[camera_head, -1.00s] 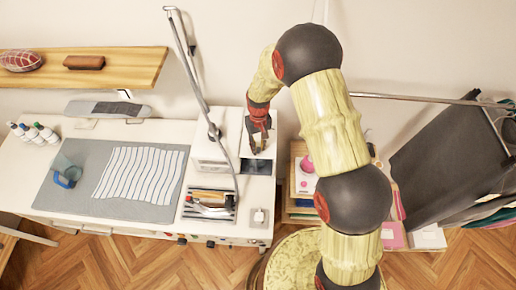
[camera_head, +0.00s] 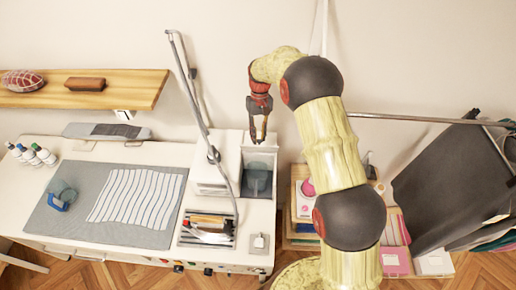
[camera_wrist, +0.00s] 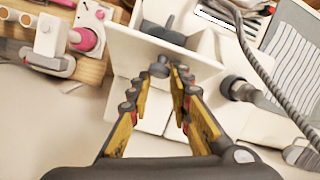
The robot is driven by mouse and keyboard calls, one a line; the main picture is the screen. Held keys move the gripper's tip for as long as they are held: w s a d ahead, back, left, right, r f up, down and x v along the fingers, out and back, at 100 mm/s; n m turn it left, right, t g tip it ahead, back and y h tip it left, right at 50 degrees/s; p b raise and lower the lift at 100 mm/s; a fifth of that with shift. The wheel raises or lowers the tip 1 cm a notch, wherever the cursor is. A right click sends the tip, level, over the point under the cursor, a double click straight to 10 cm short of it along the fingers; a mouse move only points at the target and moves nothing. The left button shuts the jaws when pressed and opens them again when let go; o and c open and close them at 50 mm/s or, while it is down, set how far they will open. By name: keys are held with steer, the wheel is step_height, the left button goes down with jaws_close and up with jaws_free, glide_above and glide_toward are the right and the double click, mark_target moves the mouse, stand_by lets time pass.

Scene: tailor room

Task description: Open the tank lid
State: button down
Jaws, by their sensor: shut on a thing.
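The white tank (camera_head: 273,185) stands at the right end of the white work table, with its grey inside and a dark fitting (camera_head: 257,181) showing from above. Its lid (camera_wrist: 110,42) is a pale panel, tilted up on the side toward the wall; the inside of the tank shows beyond it in the wrist view. A small dark knob (camera_wrist: 160,67) is on the lid, between my fingertips. My gripper (camera_head: 260,137) points down above the back of the tank. It also shows in the wrist view (camera_wrist: 172,72), its fingers closed in on the knob.
A white box (camera_head: 215,170) and a thin upright pole with a grey hose stand just left of the tank. An iron tray (camera_head: 207,230) lies in front. A wooden shelf (camera_head: 80,90) is on the wall at left. Dark cloth (camera_head: 450,180) hangs at right.

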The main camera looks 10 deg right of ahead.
steer(key=w+d+f+b, duration=0.1)
steer(key=w, duration=0.5)
steer(key=shift+d+f, duration=0.3)
steer(key=shift+f, duration=0.1)
steer(key=c, duration=2.4)
jaws_free()
steer(key=shift+d, duration=0.1)
steer(key=shift+o, duration=1.3)
steer(key=shift+w+d, duration=0.15)
steer(key=shift+d, duration=0.2)
steer(key=o, duration=0.5)
steer(key=shift+w+a+r, duration=0.1)
steer(key=shift+w+r, duration=0.05)
steer(key=shift+r, duration=0.2)
steer(key=shift+a+r, duration=0.1)
